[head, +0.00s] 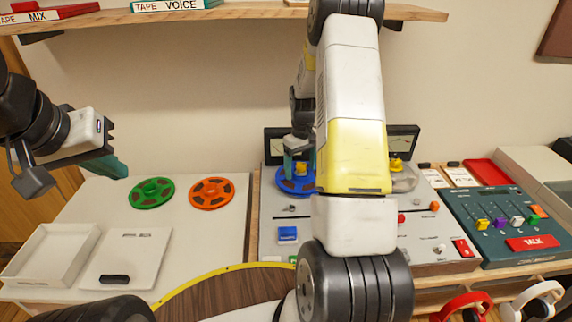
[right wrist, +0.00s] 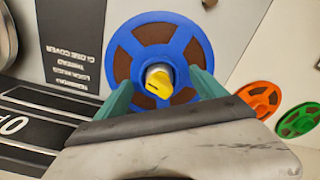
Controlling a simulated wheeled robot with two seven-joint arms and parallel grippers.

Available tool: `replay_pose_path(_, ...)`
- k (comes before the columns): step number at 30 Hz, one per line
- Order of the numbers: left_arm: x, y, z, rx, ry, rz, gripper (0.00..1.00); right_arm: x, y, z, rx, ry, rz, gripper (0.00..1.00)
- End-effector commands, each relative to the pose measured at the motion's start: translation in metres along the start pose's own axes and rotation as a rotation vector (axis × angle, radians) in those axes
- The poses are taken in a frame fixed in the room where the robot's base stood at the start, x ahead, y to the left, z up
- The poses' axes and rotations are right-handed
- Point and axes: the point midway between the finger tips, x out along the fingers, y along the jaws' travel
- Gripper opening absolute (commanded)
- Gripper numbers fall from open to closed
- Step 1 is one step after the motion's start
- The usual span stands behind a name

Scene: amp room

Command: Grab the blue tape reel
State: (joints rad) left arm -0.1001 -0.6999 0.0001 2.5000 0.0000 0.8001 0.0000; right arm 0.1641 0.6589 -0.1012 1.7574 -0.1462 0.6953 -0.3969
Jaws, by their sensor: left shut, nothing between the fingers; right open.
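The blue tape reel (head: 296,186) sits on the left spindle of the tape machine, partly hidden by my right gripper (head: 299,164) just above it. In the right wrist view the blue reel (right wrist: 128,48) lies ahead, with a yellow-tipped spindle (right wrist: 158,83) at its centre. My right gripper (right wrist: 163,88) is open there, its teal fingers on either side of the spindle and overlapping the reel's lower part. I cannot tell whether they touch it. My left gripper (head: 113,166) is shut and empty, up at the left, away from the reel.
A green reel (head: 152,193) and an orange reel (head: 212,193) lie on the white table to the left. A white open tray (head: 50,254) is at the table's front left. A mixer panel (head: 505,225) stands at right. A wooden shelf (head: 240,12) overhangs above.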

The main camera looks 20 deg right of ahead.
Motion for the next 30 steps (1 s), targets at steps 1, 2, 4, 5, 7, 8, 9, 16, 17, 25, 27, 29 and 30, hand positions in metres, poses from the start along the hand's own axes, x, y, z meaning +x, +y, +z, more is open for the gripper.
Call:
replay_pose_path(1, 0.0, 0.0, 0.0, 0.0, 0.0, 0.0, 0.0, 0.0045, 0.0, 0.0002, 0.0, -0.001, 0.0, 0.81)
replay_pose_path(2, 0.0, 0.0, 0.0, 0.0, 0.0, 0.0, 0.0, 0.0059, 0.0001, 0.0001, 0.0, 0.0, 0.0, 0.81)
replay_pose_path(4, 0.0, 0.0, 0.0, 0.0, 0.0, 0.0, 0.0, 0.0073, 0.0002, -0.0001, 0.0, 0.001, 0.0, 0.81)
replay_pose_path(5, 0.0, 0.0, 0.0, 0.0, 0.0, 0.0, 0.0, 0.0073, 0.0002, -0.0001, 0.0, 0.001, 0.001, 0.81)
replay_pose_path(7, 0.0, 0.0, 0.0, 0.0, 0.0, 0.0, 0.0, 0.0071, 0.0002, -0.0001, 0.0, 0.001, 0.001, 0.81)
replay_pose_path(8, 0.0, 0.0, 0.0, 0.0, 0.0, 0.0, 0.0, 0.0071, 0.0002, -0.0001, 0.0, 0.001, 0.001, 0.81)
replay_pose_path(9, 0.0, 0.0, 0.0, 0.0, 0.0, 0.0, 0.0, 0.0071, 0.0001, -0.0001, 0.0, 0.001, 0.001, 0.81)
replay_pose_path(16, 0.0, 0.0, 0.0, 0.0, 0.0, 0.0, 0.0, 0.0069, 0.0001, -0.0001, 0.0, 0.001, 0.0, 0.36)
replay_pose_path(17, 0.0, 0.0, 0.0, 0.0, 0.0, 0.0, 0.0, 0.0069, 0.0001, -0.0001, 0.0, 0.001, 0.001, 0.3)
replay_pose_path(25, 0.0, 0.0, 0.0, 0.0, 0.0, 0.0, 0.0, 0.0063, 0.0003, -0.0005, 0.0, 0.002, 0.001, 0.0)
replay_pose_path(27, 0.0, 0.0, 0.0, 0.0, 0.0, 0.0, 0.0, 0.0063, 0.0002, -0.0005, 0.0, 0.002, 0.001, 0.0)
replay_pose_path(29, 0.0, 0.0, 0.0, 0.0, 0.0, 0.0, 0.0, 0.006, 0.0003, -0.0005, 0.0, 0.002, 0.001, 0.0)
replay_pose_path(30, 0.0, 0.0, 0.0, 0.0, 0.0, 0.0, 0.0, 0.0053, 0.0003, -0.0006, 0.0, 0.003, 0.001, 0.0)
